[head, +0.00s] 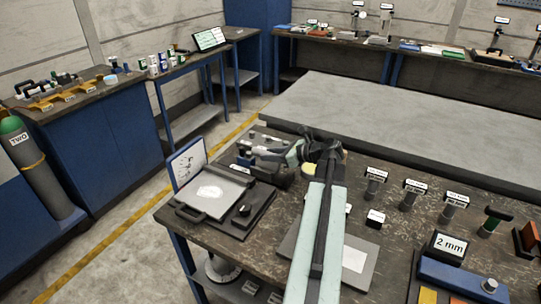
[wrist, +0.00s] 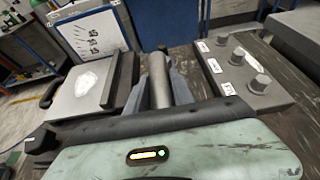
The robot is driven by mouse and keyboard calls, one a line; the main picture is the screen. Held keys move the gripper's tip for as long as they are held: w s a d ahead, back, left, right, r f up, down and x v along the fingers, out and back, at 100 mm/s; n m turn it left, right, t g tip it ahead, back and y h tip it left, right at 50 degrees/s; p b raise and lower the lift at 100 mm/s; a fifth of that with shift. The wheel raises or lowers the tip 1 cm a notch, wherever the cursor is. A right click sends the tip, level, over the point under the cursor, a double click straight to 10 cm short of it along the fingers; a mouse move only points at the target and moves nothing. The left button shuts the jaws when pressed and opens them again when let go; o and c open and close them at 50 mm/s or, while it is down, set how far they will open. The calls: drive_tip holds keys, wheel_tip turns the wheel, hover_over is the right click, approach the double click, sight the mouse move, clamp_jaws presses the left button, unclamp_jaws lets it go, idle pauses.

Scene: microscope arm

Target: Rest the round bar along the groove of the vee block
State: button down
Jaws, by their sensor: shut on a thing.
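The round bar (wrist: 159,80) is a plain grey cylinder in the wrist view. My gripper (wrist: 160,92) has its two blue-grey fingers on either side of the bar and is shut on it. In the head view my gripper (head: 268,153) is over the left part of the workbench, pointing left, and the bar is hard to make out there. I cannot identify the vee block for certain in either view; my arm and wrist hide part of the bench.
A flat plate with a white patch (head: 212,190) lies left of my gripper, with a white chart board (head: 187,160) behind it. A grey block with several labelled studs (wrist: 243,72) is to the right in the wrist view. Labelled posts (head: 411,195) stand right of my arm.

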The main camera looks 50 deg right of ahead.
drive_tip(key=shift+f+b, duration=1.2)
drive_tip(key=shift+f, duration=0.3)
drive_tip(key=c, duration=1)
unclamp_jaws()
drive_tip(key=p+v, duration=0.3)
drive_tip(key=v, duration=0.4)
drive_tip(key=shift+w+r, duration=0.1)
drive_tip(key=shift+s+d+r, duration=0.1)
drive_tip(key=shift+s, duration=0.35)
